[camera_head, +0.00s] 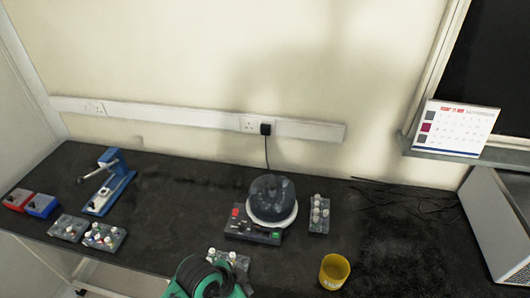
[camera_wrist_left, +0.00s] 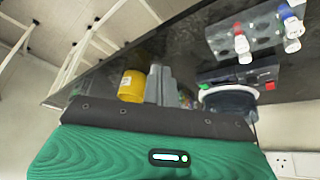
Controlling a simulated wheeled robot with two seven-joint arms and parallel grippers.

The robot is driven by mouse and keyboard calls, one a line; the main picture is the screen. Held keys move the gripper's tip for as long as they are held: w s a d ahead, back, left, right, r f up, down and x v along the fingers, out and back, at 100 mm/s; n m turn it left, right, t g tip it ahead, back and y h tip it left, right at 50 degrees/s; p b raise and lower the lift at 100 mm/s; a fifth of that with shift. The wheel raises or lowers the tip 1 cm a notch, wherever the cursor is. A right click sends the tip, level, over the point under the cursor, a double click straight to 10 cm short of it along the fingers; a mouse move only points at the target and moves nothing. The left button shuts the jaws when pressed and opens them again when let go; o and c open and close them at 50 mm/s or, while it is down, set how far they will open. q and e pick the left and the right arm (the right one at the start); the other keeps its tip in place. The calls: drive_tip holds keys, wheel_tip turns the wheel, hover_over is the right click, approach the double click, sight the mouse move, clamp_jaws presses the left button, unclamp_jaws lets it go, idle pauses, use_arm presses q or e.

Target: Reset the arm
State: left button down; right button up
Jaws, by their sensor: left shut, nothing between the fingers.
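My left arm shows at the bottom centre of the head view as a green and black link; its fingers are hidden there. In the left wrist view my left gripper (camera_wrist_left: 160,85) shows as grey fingers beyond the dark wrist edge, shut and empty. It appears over the bench, apart from the objects. My right gripper is not in view. The black bench (camera_head: 395,255) carries a dark domed device (camera_head: 271,190) with red and green buttons, also in the wrist view (camera_wrist_left: 228,97). A yellow cup (camera_head: 334,271) stands right of my arm, also in the wrist view (camera_wrist_left: 132,86).
A column rack (camera_head: 319,214) stands right of the device. Another rack (camera_wrist_left: 250,38) is near my arm. More racks (camera_head: 103,237), a blue press (camera_head: 110,185) and red and blue boxes (camera_head: 41,206) are left. A grey case (camera_head: 500,225) stands right. Thin cables lie at the back right.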

use_arm(q)
drive_tip(key=s+a+r+n+t+y, duration=0.1)
drive_tip(key=s+a+n+y, duration=0.1)
drive_tip(key=s+a+n, duration=0.55)
drive_tip(key=s+a+r+n+y, duration=0.1)
drive_tip(key=s+a+n+y, duration=0.2)
drive_tip(key=a, duration=0.7)
wheel_tip(320, 180, down, 33)
drive_tip(key=s+m+g, duration=0.1)
drive_tip(key=s, duration=0.1)
drive_tip(key=s+a+f, duration=0.1)
drive_tip(key=s+f, duration=0.8)
drive_tip(key=f, duration=0.1)
drive_tip(key=s+a+f+g+b, duration=0.1)
drive_tip(key=s+a+f, duration=0.1)
drive_tip(key=s+f, duration=0.7)
drive_tip(key=shift+s+a+f+g+b, duration=0.3)
drive_tip(key=shift+s+f, duration=0.05)
drive_tip(key=shift+f, duration=0.05)
